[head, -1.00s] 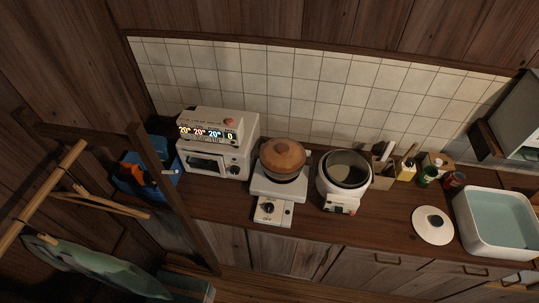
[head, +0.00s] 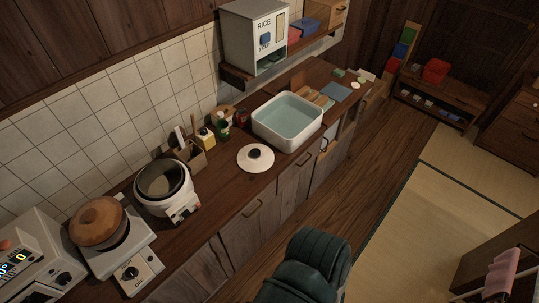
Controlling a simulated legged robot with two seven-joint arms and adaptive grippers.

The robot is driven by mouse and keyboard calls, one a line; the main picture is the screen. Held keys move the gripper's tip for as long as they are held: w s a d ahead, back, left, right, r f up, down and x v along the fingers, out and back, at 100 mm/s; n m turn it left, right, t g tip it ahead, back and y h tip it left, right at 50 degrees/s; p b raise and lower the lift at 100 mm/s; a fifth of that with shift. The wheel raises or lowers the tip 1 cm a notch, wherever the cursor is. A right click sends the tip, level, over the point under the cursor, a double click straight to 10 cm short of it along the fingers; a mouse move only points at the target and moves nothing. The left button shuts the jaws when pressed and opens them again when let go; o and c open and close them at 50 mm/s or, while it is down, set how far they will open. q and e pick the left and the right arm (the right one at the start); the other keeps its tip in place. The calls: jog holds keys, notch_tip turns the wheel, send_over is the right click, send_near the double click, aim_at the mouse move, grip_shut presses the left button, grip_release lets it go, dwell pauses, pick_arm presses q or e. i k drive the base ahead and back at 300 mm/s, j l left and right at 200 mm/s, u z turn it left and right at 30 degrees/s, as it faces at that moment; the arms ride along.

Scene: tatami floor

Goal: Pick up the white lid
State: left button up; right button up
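The white lid (head: 255,158) lies flat on the dark wooden counter in the middle of the head view. It is round with a black knob on top. It sits between the white rice cooker (head: 167,190) and the white sink basin (head: 287,122), apart from both. The cooker is open on top, with a dark inner pot showing. Neither of my grippers is in view.
A brown clay pot (head: 97,221) sits on a white stove at lower left. A utensil box (head: 193,158) and bottles (head: 222,126) stand behind the lid. Bare counter (head: 222,182) lies between cooker and lid. A dark green ribbed shape, unidentified, fills the bottom middle.

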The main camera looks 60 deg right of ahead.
aim_at(254, 158)
jog(key=z, duration=1.9)
